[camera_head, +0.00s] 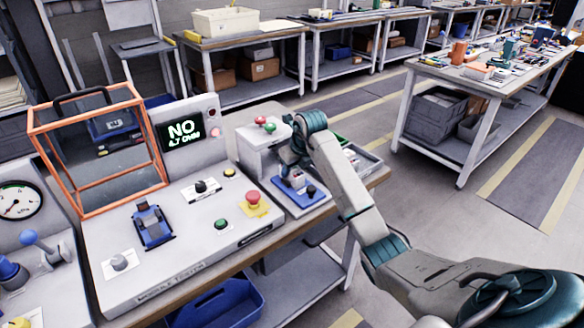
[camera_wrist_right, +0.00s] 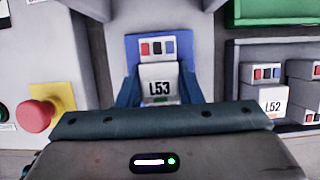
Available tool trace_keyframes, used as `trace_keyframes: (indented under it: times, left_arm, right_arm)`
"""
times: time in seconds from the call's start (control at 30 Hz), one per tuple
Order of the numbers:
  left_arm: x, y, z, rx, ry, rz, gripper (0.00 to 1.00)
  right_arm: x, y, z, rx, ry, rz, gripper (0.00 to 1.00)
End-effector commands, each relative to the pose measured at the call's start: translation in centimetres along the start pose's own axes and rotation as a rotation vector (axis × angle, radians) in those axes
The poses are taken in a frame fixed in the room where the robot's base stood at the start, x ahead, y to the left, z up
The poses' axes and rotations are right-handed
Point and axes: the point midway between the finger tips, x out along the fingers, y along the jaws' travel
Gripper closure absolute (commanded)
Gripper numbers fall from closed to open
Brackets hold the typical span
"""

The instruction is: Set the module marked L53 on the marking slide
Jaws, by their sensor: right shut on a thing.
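The module marked L53 (camera_wrist_right: 160,85) is a pale block with a black label, held between the fingers of my right gripper (camera_head: 293,170). In the wrist view it stands in front of a blue surface (camera_wrist_right: 184,45); I cannot tell whether it touches it. In the head view, my gripper is over the back of a blue slide (camera_head: 283,186) with a black knob, in front of a grey marking unit (camera_head: 250,142) with red and green buttons. The gripper hides the module there. My left gripper is not in view.
A module marked L52 (camera_wrist_right: 270,103) sits in a dark tray right of my gripper in the wrist view. A red mushroom button (camera_head: 253,197) is left of the slide. The tester with screen (camera_head: 183,130) and orange frame (camera_head: 86,148) stands further left.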

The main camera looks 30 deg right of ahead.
Motion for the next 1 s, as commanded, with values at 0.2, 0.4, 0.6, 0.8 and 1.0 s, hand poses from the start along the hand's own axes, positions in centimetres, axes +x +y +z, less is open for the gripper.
trace_keyframes:
  times: [0.2, 0.4, 0.6, 0.8, 1.0]
  left_arm:
    - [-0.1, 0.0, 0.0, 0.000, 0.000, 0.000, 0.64]
    - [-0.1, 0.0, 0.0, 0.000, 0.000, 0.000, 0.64]
    - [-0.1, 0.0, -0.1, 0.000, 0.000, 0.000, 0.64]
    - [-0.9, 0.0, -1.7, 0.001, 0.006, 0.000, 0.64]
    - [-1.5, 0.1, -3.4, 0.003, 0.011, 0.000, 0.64]
  right_arm:
    - [-0.2, -0.1, 0.2, -0.001, -0.005, -0.002, 0.56]
    - [-0.1, 0.0, 0.1, 0.000, -0.003, -0.001, 0.42]
    - [-0.1, 0.0, 0.0, 0.000, -0.001, -0.001, 0.42]
    - [-1.2, -0.1, 0.1, -0.001, -0.005, -0.003, 0.42]
    - [-5.7, -0.1, 0.1, -0.001, -0.007, -0.005, 0.42]
